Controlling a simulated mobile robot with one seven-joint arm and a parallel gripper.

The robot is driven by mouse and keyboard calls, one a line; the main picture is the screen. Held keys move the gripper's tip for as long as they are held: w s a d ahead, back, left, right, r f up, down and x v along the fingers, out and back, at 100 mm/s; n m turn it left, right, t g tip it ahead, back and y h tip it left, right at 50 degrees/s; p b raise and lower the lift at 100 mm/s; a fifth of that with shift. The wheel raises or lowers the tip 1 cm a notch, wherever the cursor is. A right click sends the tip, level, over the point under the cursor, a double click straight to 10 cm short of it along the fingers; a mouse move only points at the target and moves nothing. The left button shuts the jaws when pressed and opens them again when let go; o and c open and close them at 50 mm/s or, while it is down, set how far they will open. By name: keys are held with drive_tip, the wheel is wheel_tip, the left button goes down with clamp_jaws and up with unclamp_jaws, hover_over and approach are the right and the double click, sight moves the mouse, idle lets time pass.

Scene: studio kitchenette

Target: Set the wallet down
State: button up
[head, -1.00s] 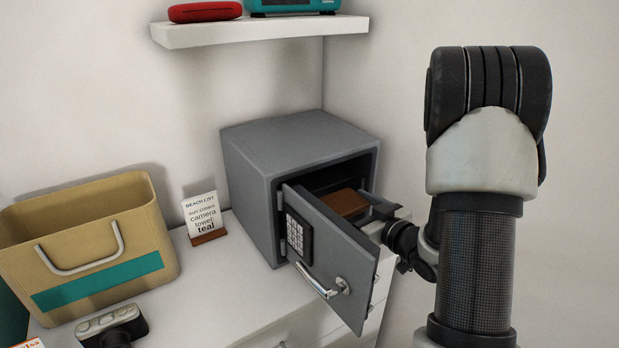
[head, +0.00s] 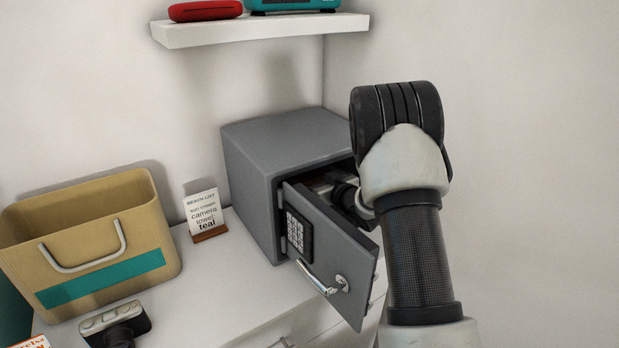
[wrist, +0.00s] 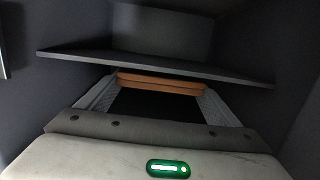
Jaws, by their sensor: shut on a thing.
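The brown wallet (wrist: 160,83) is between the two fingertips of my gripper (wrist: 160,90) in the wrist view. The gripper is shut on it. A grey shelf panel (wrist: 150,64) crosses the safe's inside just above the wallet in the wrist view. I cannot tell whether the wallet touches any surface of the safe.
The safe's door (head: 350,285), with keypad and handle, stands open close to my arm. Left of the safe are a list card (head: 202,212), a tan bag (head: 90,235) and a camera (head: 115,325). A wall shelf (head: 265,30) is above.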

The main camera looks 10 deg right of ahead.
drive_tip(key=shift+f, duration=0.25)
drive_tip(key=shift+f, duration=0.15)
drive_tip(key=o, duration=1)
drive_tip(key=shift+o, duration=0.2)
drive_tip(key=shift+r, duration=0.35)
drive_tip(key=v, duration=1.2)
drive_tip(key=shift+s+f, duration=0.1)
drive_tip(key=shift+f, duration=0.05)
